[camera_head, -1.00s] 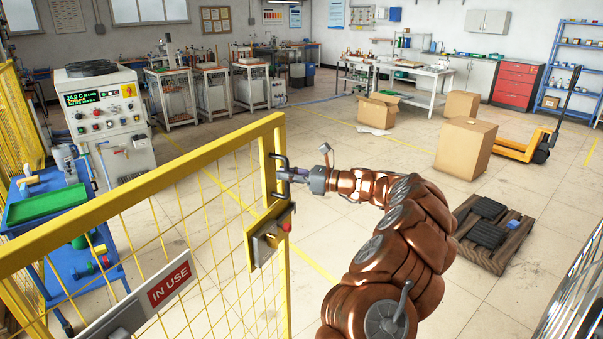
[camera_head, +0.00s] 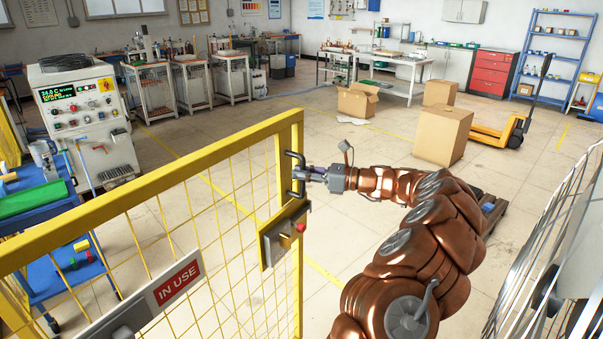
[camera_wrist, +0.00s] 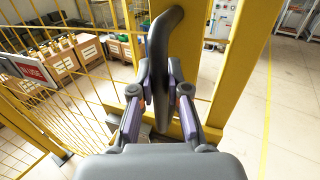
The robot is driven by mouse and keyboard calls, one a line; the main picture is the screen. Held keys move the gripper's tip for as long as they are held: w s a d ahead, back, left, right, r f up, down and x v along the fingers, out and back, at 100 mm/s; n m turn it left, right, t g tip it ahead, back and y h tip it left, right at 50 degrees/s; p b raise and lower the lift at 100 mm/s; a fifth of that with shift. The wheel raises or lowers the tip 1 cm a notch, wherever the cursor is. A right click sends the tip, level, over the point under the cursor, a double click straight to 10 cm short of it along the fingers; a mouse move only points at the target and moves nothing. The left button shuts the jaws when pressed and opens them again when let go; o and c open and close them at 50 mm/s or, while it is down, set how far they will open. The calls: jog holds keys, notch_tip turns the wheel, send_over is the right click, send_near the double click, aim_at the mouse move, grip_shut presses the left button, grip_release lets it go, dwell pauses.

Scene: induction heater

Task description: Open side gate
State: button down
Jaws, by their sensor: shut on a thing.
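The yellow mesh side gate (camera_head: 150,187) crosses the left and middle of the head view, with an "IN USE" sign (camera_head: 177,281) on it. A dark handle (camera_head: 290,172) is fixed to the gate's end post. My gripper (camera_head: 305,173) is shut on this handle, with my arm reaching in from the right. In the wrist view the handle (camera_wrist: 160,60) stands upright between the two fingers of my gripper (camera_wrist: 160,88), in front of the yellow post (camera_wrist: 185,50). A latch box (camera_head: 283,236) with a red knob sits below the handle.
A blue cart (camera_head: 55,245) and a control cabinet (camera_head: 85,125) stand behind the gate at left. Open floor lies beyond the post.

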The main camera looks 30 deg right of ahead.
jog(key=shift+a+f, duration=0.1)
jog(key=c, duration=1.1)
grip_release()
jog(key=shift+c, duration=0.2)
jog(key=v, duration=1.2)
jog(key=shift+c, duration=0.3)
